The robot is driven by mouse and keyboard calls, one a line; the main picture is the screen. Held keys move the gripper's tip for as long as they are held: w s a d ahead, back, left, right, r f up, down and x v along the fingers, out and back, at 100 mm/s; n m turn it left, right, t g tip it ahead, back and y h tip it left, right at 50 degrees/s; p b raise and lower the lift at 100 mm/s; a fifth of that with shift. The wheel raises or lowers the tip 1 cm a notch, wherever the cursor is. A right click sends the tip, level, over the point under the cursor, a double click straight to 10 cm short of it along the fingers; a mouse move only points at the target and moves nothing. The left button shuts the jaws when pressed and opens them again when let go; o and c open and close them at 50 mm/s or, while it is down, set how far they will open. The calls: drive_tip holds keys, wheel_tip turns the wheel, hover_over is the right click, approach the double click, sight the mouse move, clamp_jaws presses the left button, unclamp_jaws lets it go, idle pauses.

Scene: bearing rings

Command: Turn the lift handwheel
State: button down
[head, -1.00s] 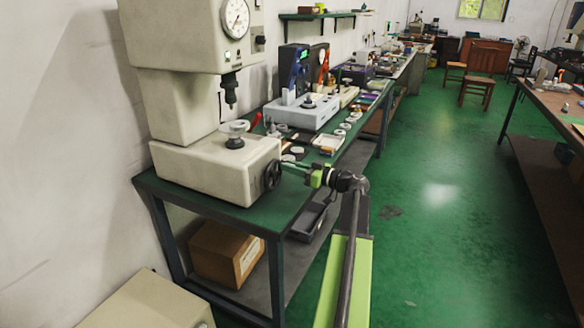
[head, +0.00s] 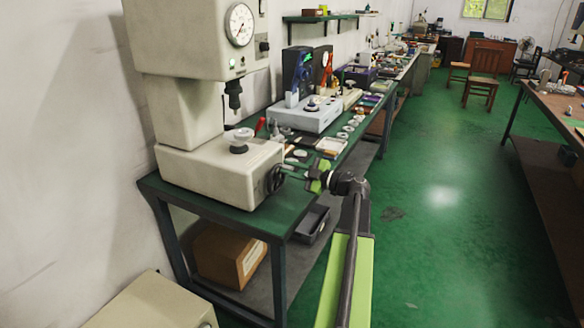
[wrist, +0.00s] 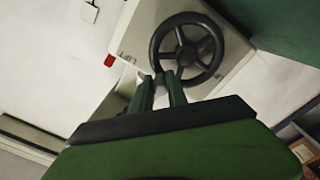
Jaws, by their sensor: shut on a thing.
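The lift handwheel (head: 274,179) is a black spoked wheel on the right side of the beige hardness tester's base (head: 215,172). In the wrist view the handwheel (wrist: 213,46) shows its rim, hub and several spokes. My gripper (head: 293,173) reaches the wheel from the right. In the wrist view my gripper's (wrist: 170,80) two green fingers are shut on the wheel's rim at its lower left.
The green bench (head: 235,206) carries a grey-blue instrument (head: 305,114) and several small parts behind my gripper. A cardboard box (head: 228,256) and a dark tray (head: 312,223) sit on the lower shelf. The green floor (head: 440,240) to the right is clear.

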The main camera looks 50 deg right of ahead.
drive_tip(key=shift+s+a+n, duration=0.1)
drive_tip(key=shift+a+n, duration=0.25)
drive_tip(key=shift+n, duration=0.45)
drive_tip(key=c, duration=1.3)
unclamp_jaws()
drive_tip(key=v, duration=1.7)
drive_tip(key=shift+s+d+r, duration=0.1)
drive_tip(key=shift+s, duration=0.15)
